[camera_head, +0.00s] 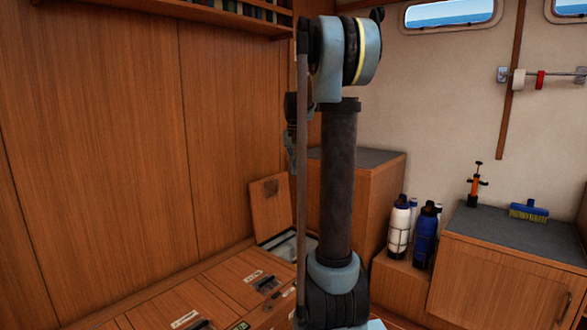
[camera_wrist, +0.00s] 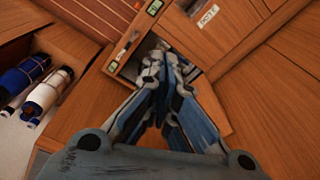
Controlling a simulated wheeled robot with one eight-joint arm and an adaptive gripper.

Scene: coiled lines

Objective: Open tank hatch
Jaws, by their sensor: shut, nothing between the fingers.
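Wooden hatch panels with small labels and dark recessed latches are set in the bench top. In the head view, one closed panel (camera_head: 247,279) lies left of my arm and another (camera_head: 178,312) is nearer. A further lid (camera_head: 269,207) stands raised at the back, beside a pale opening. I cannot tell from the labels which is the tank hatch. In the wrist view my gripper (camera_wrist: 165,58) is shut and empty, its fingers together in front of the bench panels. A labelled panel (camera_wrist: 222,32) is at upper right. The fingers hide what lies directly behind them.
White bottles (camera_head: 399,226) and blue bottles (camera_head: 426,235) stand on a low ledge right of my arm. A grey-topped cabinet (camera_head: 500,228) holds a blue brush (camera_head: 528,211) and an orange pump (camera_head: 474,187). A tall wooden wall (camera_head: 110,150) bounds the left.

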